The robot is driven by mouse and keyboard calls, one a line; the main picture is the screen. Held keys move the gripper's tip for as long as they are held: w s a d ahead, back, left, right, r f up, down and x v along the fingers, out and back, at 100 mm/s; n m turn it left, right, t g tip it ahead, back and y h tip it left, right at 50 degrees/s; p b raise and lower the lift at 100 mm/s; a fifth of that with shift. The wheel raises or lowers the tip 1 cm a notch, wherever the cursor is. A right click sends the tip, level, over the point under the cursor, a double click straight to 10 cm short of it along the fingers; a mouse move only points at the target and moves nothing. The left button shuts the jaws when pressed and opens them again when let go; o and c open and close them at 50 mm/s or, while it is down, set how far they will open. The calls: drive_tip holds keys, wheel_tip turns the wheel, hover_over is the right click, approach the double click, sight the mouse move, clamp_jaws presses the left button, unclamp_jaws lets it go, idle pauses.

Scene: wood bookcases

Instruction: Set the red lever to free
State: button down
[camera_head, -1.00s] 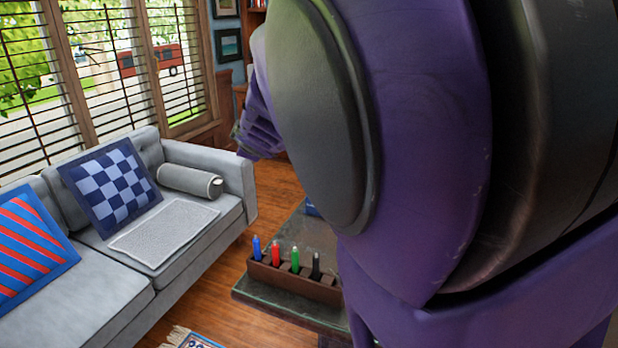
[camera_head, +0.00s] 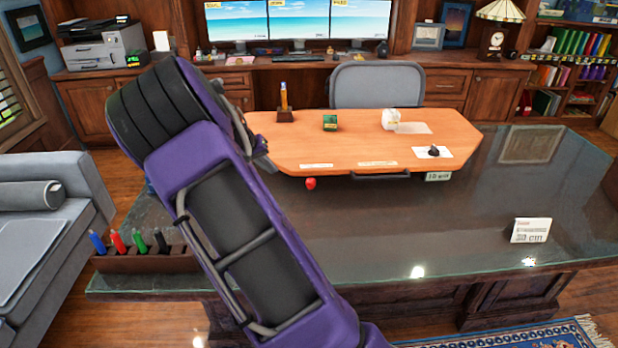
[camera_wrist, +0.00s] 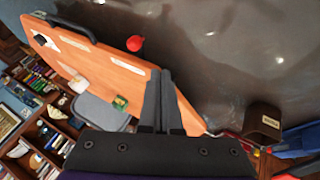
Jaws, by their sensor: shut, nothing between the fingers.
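The red lever shows as a small red knob (camera_head: 311,183) at the front edge of an orange wooden panel (camera_head: 350,140) on the dark desk. In the wrist view the red knob (camera_wrist: 135,43) is beyond my fingertips, up and to the left, apart from them. Pale label strips lie on the panel near its front edge, one (camera_head: 317,166) just above the knob; their words are too small to read. My gripper (camera_wrist: 160,74) is shut and empty, pointing over the panel's edge. In the head view my arm hides most of the gripper.
The dark glossy desktop (camera_head: 450,220) is mostly clear at right, with a small white card (camera_head: 531,230). A holder with several coloured markers (camera_head: 140,262) sits at its left end. The panel carries a black knob (camera_head: 434,150), a handle (camera_head: 380,176) and small items. A grey chair (camera_head: 377,85) stands behind.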

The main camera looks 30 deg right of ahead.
sight(309, 183)
drive_tip(key=w+d+f, duration=0.1)
drive_tip(key=d+f, duration=0.7)
drive_tip(key=d, duration=0.1)
drive_tip(key=shift+w+f, duration=0.15)
drive_tip(key=shift+f, duration=0.1)
drive_tip(key=shift+d, duration=0.1)
drive_tip(key=shift+s+d+n+t+y+b, duration=0.4)
drive_tip(key=shift+s+d+n+t+b, duration=0.35)
drive_tip(key=shift+n, duration=0.45)
drive_tip(key=shift+s+d+n+t+y+b, duration=0.15)
drive_tip(key=shift+s+d+n+b, duration=0.15)
drive_tip(key=shift+d, duration=0.55)
drive_tip(key=shift+s+d+n+y+b, duration=0.1)
drive_tip(key=shift+s+d+n+b, duration=0.2)
drive_tip(key=shift+d, duration=0.55)
drive_tip(key=shift+s+d+n+t+y+b, duration=0.1)
drive_tip(key=shift+s+d+n+y+b, duration=0.2)
drive_tip(key=shift+d, duration=0.55)
drive_tip(key=shift+d+r, duration=0.1)
drive_tip(key=shift+d, duration=0.1)
drive_tip(key=shift+a, duration=0.1)
